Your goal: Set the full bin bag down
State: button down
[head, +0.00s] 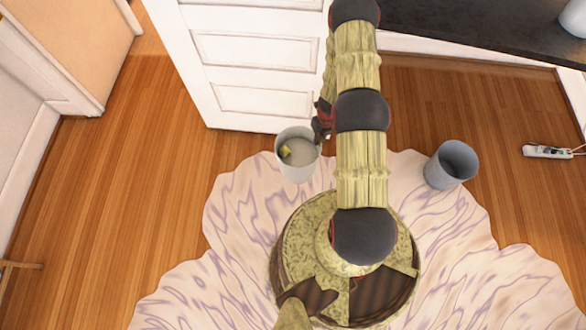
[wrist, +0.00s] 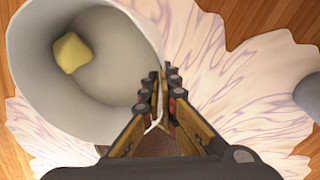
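A white bin (head: 298,167) with a small yellow lump (head: 286,153) inside is left of my arm in the head view. In the wrist view the bin (wrist: 35,75) fills the upper left, and the yellow lump (wrist: 72,53) lies inside it. My gripper (wrist: 164,88) has its fingers on either side of the bin's rim and is shut on it. In the head view my gripper (head: 320,131) is at the bin's right edge, partly hidden by my arm. I cannot tell whether the bin's base touches the floor. No separate bag is distinguishable.
A grey-blue bin (head: 452,166) stands on the right edge of the pale, purple-veined rug (head: 235,205). A white door (head: 255,70) is behind the white bin. A power strip (head: 548,151) lies at the far right. Bare wooden floor (head: 130,150) is free on the left.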

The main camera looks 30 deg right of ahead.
jog(key=s+d+f+m+b, duration=0.2)
jog(key=s+d+f+m, duration=0.2)
jog(key=s+f+m, duration=0.55)
jog(key=w+a+f+b, duration=0.1)
jog(key=w+f, duration=0.2)
jog(key=w+a+f+b, duration=0.2)
jog(key=w, duration=0.2)
jog(key=w+a+f+b, duration=0.2)
jog(key=w+f, duration=0.1)
jog(key=w, duration=0.1)
jog(key=shift+f, duration=0.35)
jog(key=shift+w+a+f+t, duration=0.1)
jog(key=shift+w+f+t, duration=0.2)
jog(key=shift+w+f, duration=0.1)
jog(key=shift+w+a+f+b, duration=0.15)
jog(key=shift+w+f+b, duration=0.1)
jog(key=shift+f+b, duration=0.65)
jog(key=shift+f, duration=1.05)
jog(key=c, duration=2.5)
grip_release()
jog(key=shift+c, duration=0.2)
jog(key=o, duration=0.4)
